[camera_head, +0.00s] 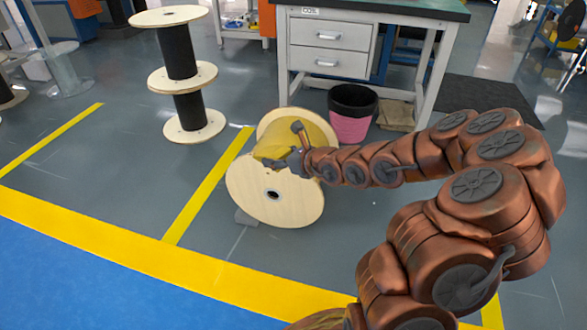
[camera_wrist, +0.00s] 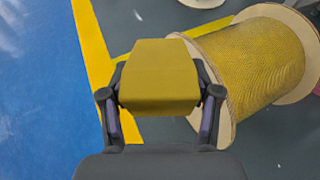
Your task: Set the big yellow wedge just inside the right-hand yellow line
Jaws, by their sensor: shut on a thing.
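The big yellow wedge (camera_wrist: 158,75) is between the two fingers of my gripper (camera_wrist: 160,94) in the wrist view, and the gripper is shut on it. In the head view the wedge (camera_head: 270,150) and my gripper (camera_head: 296,146) are in front of the spool, and the wedge partly blends with the yellow cable. A yellow line (camera_head: 208,187) runs along the floor left of the spool. Another yellow line (camera_head: 492,312) shows partly at lower right behind my arm. The wedge appears held above the floor; its underside is hidden.
A black cable spool (camera_head: 181,65) stands upright behind. A pink bin (camera_head: 352,125) and a workbench (camera_head: 330,45) are at the back. Grey floor is clear at left.

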